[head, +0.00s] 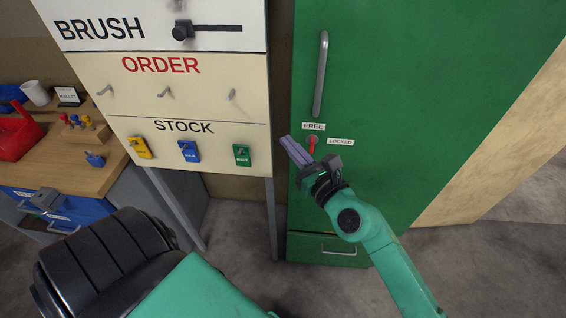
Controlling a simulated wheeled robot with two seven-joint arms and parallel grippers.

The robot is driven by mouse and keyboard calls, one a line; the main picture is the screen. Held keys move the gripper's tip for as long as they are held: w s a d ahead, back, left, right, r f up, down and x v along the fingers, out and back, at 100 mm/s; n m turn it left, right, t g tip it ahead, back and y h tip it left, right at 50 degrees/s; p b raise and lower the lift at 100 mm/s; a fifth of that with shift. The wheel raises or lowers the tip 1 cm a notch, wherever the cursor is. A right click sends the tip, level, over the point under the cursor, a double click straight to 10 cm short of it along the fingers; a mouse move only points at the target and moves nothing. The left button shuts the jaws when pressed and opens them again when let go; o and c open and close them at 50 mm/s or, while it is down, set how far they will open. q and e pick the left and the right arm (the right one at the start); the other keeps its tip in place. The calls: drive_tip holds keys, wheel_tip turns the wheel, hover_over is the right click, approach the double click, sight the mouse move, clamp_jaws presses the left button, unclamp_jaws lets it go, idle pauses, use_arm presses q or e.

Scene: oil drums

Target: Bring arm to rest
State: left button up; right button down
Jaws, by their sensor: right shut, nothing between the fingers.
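My right gripper (297,152), with purple fingers, is shut and empty. It is raised in front of the green cabinet (420,90), just left of and below the small red lever (312,142) by the FREE and LOCKED labels. I cannot tell whether a fingertip touches anything there. The right arm comes in from the lower right. My left gripper is not in view.
A board (190,100) marked BRUSH, ORDER and STOCK stands left of the cabinet, with yellow, blue and green tags (242,155) on its lower row. A wooden workbench (75,170) at the left holds a red can (17,135) and a white mug (36,93).

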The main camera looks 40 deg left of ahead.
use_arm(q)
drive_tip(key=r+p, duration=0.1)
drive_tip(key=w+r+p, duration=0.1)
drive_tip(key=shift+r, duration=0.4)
use_arm(e)
drive_tip(key=s+d, duration=0.4)
drive_tip(key=s, duration=0.3)
drive_tip(key=shift+f, duration=0.15)
